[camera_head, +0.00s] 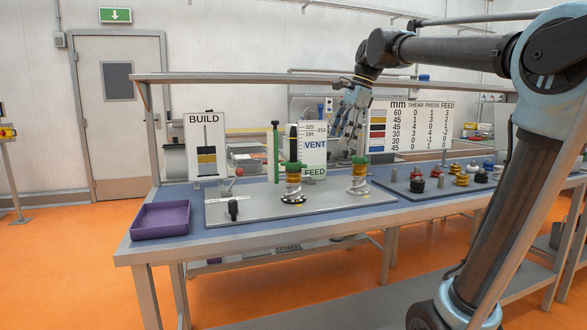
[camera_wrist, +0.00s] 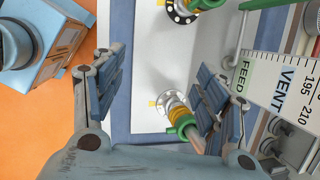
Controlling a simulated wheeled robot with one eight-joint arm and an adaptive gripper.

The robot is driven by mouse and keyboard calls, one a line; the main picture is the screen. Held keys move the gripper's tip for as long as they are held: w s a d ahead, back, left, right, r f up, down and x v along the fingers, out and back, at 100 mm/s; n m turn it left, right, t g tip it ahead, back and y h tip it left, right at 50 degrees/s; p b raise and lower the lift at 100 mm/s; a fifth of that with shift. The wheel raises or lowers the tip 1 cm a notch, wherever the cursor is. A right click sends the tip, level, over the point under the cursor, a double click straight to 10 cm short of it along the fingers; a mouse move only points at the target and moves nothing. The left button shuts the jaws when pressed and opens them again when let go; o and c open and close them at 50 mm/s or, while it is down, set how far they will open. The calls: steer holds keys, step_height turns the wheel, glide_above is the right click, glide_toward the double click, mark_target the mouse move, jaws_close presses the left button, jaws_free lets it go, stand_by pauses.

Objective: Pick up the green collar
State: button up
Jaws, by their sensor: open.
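A green collar (camera_head: 360,159) sits at the top of the right screw post (camera_head: 358,184), above yellow rings. In the wrist view a green collar (camera_wrist: 181,124) shows beside my right finger, which hides part of that post. A second green collar (camera_head: 294,165) tops the left screw post (camera_head: 292,196), also above yellow rings. My gripper (camera_head: 351,128) hangs above the right post, fingers pointing down. In the wrist view my gripper (camera_wrist: 160,62) is open and empty, with its fingers wide apart. The collar is not between the fingertips.
A grey plate (camera_head: 262,211) carries both posts. A vent and feed scale board (camera_head: 313,150) and a green upright (camera_head: 275,150) stand close to the left post. A purple tray (camera_head: 160,220) is at the left. Several small parts lie on a grey board (camera_head: 425,188) at the right.

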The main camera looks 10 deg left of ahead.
steer(key=w+a+r+m+g, duration=0.1)
steer(key=w+a+r+m, duration=0.15)
steer(key=a+r, duration=0.55)
glide_above(295, 158)
steer(key=d, duration=0.2)
steer(key=shift+m+y, duration=0.3)
steer(key=shift+m, duration=0.15)
steer(key=f, duration=0.7)
steer(key=w+f, duration=0.1)
steer(key=f, duration=0.3)
steer(key=shift+f, duration=0.25)
steer(key=shift+x, duration=3)
steer(key=shift+w, duration=0.2)
steer(key=shift+c, duration=0.3)
steer(key=c, duration=1.2)
